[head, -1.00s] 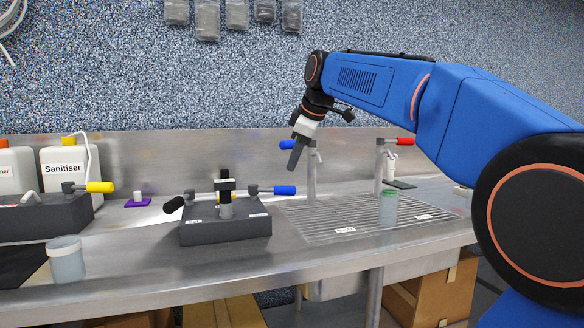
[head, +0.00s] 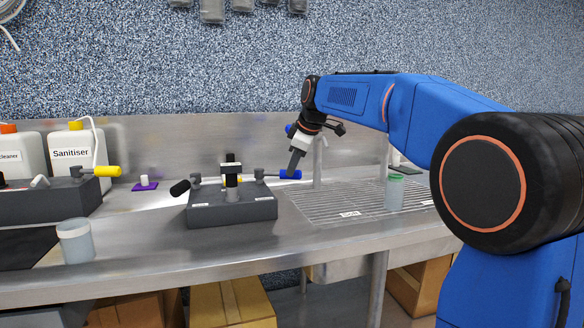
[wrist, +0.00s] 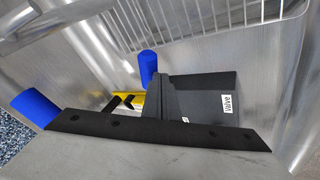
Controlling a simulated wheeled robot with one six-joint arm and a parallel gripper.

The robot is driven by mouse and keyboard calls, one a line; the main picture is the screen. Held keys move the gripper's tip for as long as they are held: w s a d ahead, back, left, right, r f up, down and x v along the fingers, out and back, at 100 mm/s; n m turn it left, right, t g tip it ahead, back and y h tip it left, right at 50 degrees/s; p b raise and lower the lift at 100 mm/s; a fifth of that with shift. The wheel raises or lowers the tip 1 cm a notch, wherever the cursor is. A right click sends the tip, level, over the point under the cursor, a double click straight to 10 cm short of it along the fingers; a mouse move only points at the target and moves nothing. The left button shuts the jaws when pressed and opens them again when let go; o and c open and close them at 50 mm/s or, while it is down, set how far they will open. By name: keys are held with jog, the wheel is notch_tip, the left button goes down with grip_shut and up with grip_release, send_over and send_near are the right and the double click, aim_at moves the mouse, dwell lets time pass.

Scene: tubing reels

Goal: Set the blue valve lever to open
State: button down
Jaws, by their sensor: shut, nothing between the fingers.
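The dark valve block (head: 232,212) stands on the steel counter, with a black lever (head: 180,188) at its left and the blue valve lever (head: 291,174) at its right. The blue lever lies roughly level and points right, past the block's edge. My gripper (head: 291,173) is shut and empty, its dark fingers pointing down at the blue lever and overlapping it in the head view. In the wrist view the blue lever (wrist: 148,66) shows just beyond the shut fingers (wrist: 160,92); I cannot tell whether they touch. The block (wrist: 205,90) carries a label reading "Valve".
A blue-handled tap (head: 318,160) stands just behind my gripper; its handle shows in the wrist view (wrist: 35,108). A green-lidded jar (head: 395,194) stands on the drain grating (head: 340,205). A white-lidded jar (head: 75,242) and a yellow-levered block (head: 40,203) are at left.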

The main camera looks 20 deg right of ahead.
jog(key=shift+w+d, duration=0.6)
jog(key=shift+w, duration=0.05)
